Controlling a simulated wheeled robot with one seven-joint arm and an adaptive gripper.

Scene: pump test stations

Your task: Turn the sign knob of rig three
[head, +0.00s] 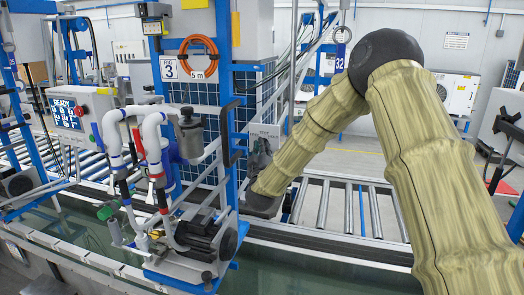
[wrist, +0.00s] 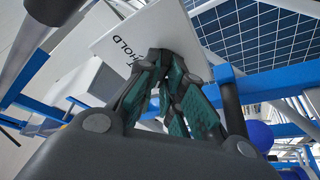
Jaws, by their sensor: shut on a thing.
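Rig three shows in the head view with its number plate "3" (head: 169,67) on a blue frame.
A pump with a motor (head: 203,236) and white pipes (head: 152,135) stands left of my gripper. A screen reading "READY" (head: 65,110) is at the far left. An orange hose coil (head: 198,55) hangs above. A roller conveyor (head: 350,207) runs behind, below my arm.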

